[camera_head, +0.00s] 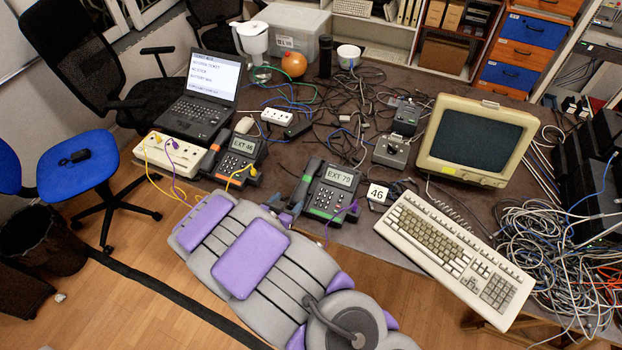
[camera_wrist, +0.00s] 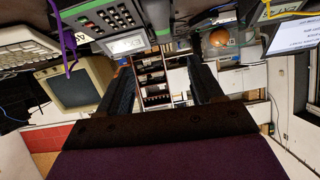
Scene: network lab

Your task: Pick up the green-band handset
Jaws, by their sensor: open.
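A dark desk phone labelled EXT 79 (camera_head: 334,190) stands at the front of the table, with a green band along its front edge. The phone also shows inverted at the top of the wrist view (camera_wrist: 112,22). A second phone labelled EXT 46 (camera_head: 238,155) has orange marks and stands further left. My gripper (camera_wrist: 163,75) is open, with nothing between its two dark fingers. In the head view my arm ends close in front of the EXT 79 phone; the fingers are hard to make out.
A card reading 46 (camera_head: 377,194) stands right of the EXT 79 phone. A beige keyboard (camera_head: 452,255) and monitor (camera_head: 480,138) are to the right. A laptop (camera_head: 203,98) and power box (camera_head: 172,154) are left. Tangled cables (camera_head: 348,105) cover the table behind the phones.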

